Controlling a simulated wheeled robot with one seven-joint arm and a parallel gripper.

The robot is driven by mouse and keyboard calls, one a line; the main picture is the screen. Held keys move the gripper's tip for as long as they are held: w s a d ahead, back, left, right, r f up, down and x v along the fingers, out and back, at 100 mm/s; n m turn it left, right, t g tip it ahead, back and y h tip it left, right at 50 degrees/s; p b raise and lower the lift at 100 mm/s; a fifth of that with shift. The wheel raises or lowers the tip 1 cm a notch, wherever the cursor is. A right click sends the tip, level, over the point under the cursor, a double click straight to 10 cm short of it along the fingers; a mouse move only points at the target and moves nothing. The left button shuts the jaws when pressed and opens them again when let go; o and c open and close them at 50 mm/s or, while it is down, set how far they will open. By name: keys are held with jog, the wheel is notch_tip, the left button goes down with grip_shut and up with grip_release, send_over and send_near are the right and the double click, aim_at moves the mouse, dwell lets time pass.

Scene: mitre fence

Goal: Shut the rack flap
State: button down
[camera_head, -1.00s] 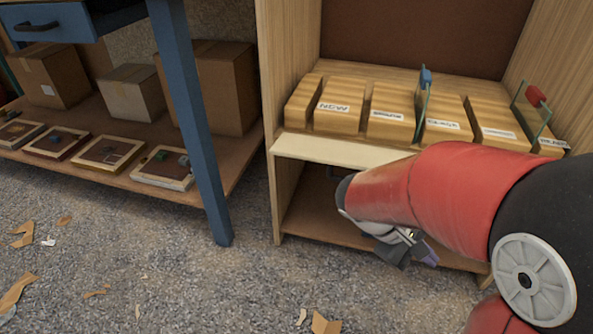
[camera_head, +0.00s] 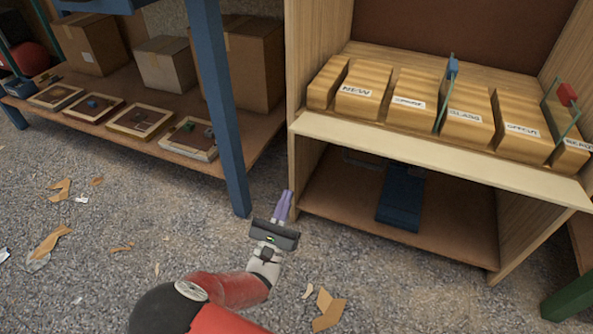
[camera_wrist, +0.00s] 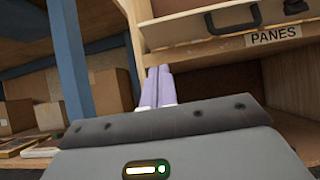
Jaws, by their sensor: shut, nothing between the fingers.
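The rack flap (camera_head: 440,158) is a pale board along the front edge of the wooden rack's (camera_head: 307,180) upper shelf. It juts out towards me, roughly level, so it stands open. In the wrist view the flap (camera_wrist: 185,30) shows from below, with a dark handle (camera_wrist: 233,24) on its face and a PANES label close under it. My gripper (camera_head: 287,195) is shut and empty, low in front of the rack's lower left corner, clear of the flap. Its purple fingertips (camera_wrist: 158,72) point towards the rack's left side.
Labelled wooden blocks (camera_head: 408,95) and upright glass panes (camera_head: 446,95) stand on the shelf above the flap. A blue object (camera_head: 402,200) lies in the lower compartment. A blue table leg (camera_head: 222,120) stands left of my gripper. The floor in front is open, with scraps (camera_head: 328,310).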

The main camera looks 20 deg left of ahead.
aim_at(305, 133)
jog(key=s+r+b+x, duration=0.1)
jog(key=r+x, duration=0.1)
jog(key=x, duration=1)
jog(key=shift+s+r, duration=0.15)
jog(key=shift+r, duration=0.05)
jog(key=shift+d, duration=0.2)
jog(key=shift+r+g+p, duration=0.4)
jog(key=shift+r+p, duration=0.05)
jog(key=shift+p, duration=0.5)
jog(key=shift+r, duration=0.1)
